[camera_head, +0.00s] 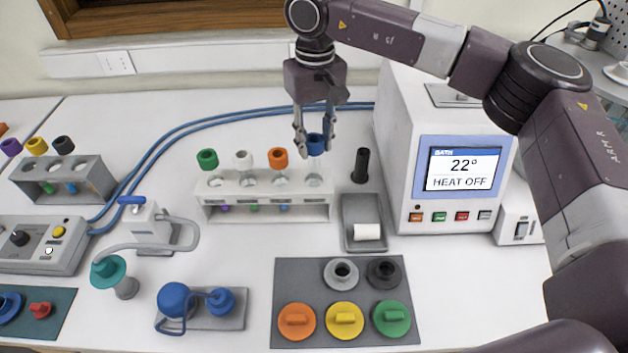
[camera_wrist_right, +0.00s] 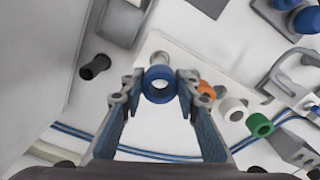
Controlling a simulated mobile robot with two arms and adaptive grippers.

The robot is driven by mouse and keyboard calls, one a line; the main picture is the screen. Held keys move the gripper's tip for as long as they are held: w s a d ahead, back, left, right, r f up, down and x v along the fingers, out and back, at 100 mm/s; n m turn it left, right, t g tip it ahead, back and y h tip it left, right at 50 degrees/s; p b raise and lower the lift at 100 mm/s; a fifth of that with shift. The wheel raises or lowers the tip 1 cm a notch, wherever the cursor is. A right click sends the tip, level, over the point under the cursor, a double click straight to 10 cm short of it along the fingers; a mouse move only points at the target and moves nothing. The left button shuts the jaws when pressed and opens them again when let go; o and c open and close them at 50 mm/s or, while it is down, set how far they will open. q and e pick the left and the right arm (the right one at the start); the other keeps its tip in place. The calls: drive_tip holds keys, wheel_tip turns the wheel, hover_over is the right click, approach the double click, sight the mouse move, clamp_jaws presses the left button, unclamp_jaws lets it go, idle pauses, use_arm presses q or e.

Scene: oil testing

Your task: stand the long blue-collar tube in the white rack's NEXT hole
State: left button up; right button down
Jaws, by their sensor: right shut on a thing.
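The long blue-collar tube (camera_head: 316,143) is upright in my right gripper (camera_head: 315,130), above the right end of the white rack (camera_head: 265,215). Its clear body is hard to make out below the collar. In the right wrist view, my right gripper's fingers (camera_wrist_right: 159,88) close on both sides of the blue collar (camera_wrist_right: 160,99). The rack's rightmost hole (camera_head: 313,180) lies below the tube. Green-collar (camera_head: 207,158), white-collar (camera_head: 243,159) and orange-collar (camera_head: 278,158) tubes stand in the other holes. I cannot tell whether the tube's lower end is inside the hole. My left gripper is out of view.
The bath unit (camera_head: 455,185), reading 22° and HEAT OFF, stands further right. A grey rack (camera_head: 75,185) is at left; blue hoses run behind.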

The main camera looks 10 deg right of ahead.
sight(315, 155)
drive_tip(key=shift+f+b, duration=0.7)
drive_tip(key=shift+f, duration=0.6)
drive_tip(key=shift+f+b, duration=0.5)
drive_tip(key=shift+f, duration=0.15)
drive_tip(key=c, duration=1.4)
unclamp_jaws()
wheel_tip(315, 155, up, 12)
